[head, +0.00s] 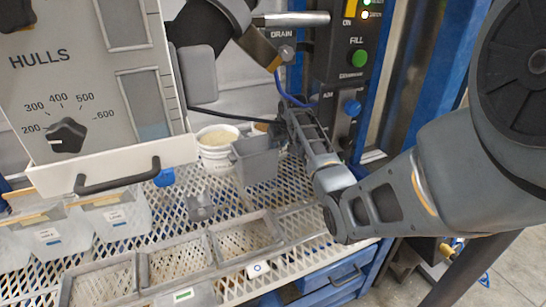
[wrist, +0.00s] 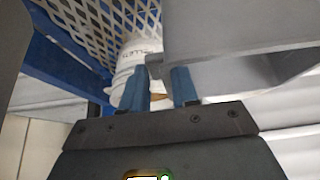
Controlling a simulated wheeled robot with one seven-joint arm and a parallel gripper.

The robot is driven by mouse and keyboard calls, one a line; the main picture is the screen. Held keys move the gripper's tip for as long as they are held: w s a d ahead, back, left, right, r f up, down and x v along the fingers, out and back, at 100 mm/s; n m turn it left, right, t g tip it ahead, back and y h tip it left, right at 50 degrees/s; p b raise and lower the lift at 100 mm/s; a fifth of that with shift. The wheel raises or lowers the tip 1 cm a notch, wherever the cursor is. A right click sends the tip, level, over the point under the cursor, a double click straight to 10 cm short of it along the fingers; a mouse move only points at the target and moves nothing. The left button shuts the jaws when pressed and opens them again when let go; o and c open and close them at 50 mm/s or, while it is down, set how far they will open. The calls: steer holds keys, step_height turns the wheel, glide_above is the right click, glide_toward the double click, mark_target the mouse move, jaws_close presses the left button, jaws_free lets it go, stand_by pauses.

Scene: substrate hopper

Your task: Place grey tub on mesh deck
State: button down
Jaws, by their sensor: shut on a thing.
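The grey tub (head: 256,167) is upright over the white mesh deck (head: 168,222), in front of a white bucket. Its grey wall fills the upper right of the wrist view (wrist: 225,28). My gripper (head: 277,132) is shut on the tub's rim at its right side. In the wrist view the blue fingertips (wrist: 162,87) stand on either side of the tub's edge. I cannot tell whether the tub's base touches the mesh. The mesh also shows at the upper left of the wrist view (wrist: 88,22).
A white bucket (head: 218,160) of pale grain stands behind the tub. A grey frame with open bays (head: 145,268) lies at the front. Clear bins (head: 115,217) stand left, under the HULLS hopper (head: 85,85). A control panel with a green button (head: 358,58) rises behind right.

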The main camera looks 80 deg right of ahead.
steer(key=shift+f+b, duration=0.4)
steer(key=shift+f, duration=1.9)
steer(key=c, duration=0.8)
jaws_free()
steer(key=shift+f, duration=0.15)
steer(key=shift+c, duration=0.2)
steer(key=p+v, duration=0.3)
steer(key=v, duration=0.9)
